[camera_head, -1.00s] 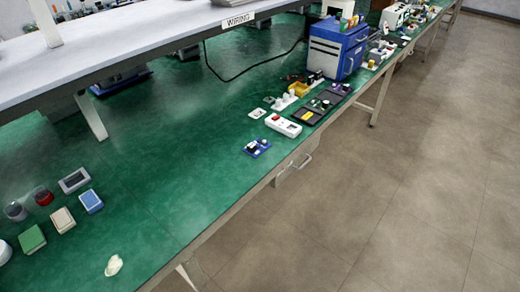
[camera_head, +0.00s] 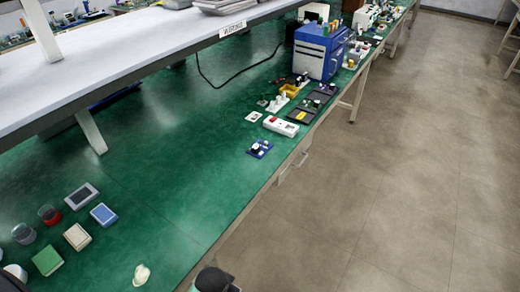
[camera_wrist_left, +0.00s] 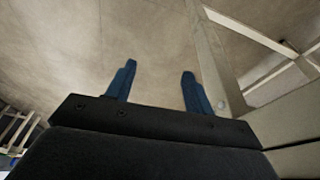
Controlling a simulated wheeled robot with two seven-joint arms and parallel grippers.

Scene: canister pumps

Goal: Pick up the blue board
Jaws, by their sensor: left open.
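The blue board (camera_head: 260,148) is a small blue plate with white and dark parts on it. It lies flat on the green bench top (camera_head: 180,150) near the front edge, around the middle of the head view. My left gripper (camera_wrist_left: 155,88) shows in the left wrist view with its two blue fingers apart and nothing between them. Behind the fingers are the floor and a bench leg; the blue board is not seen there. A dark part of my arm shows at the bottom of the head view, well apart from the board. My right gripper is not in view.
A white power strip (camera_head: 281,126), a dark tray (camera_head: 308,112) and a blue cabinet (camera_head: 320,50) stand beyond the board. A blue box (camera_head: 103,214) and other small items lie at lower left. A shelf (camera_head: 150,50) overhangs the back. The bench left of the board is clear.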

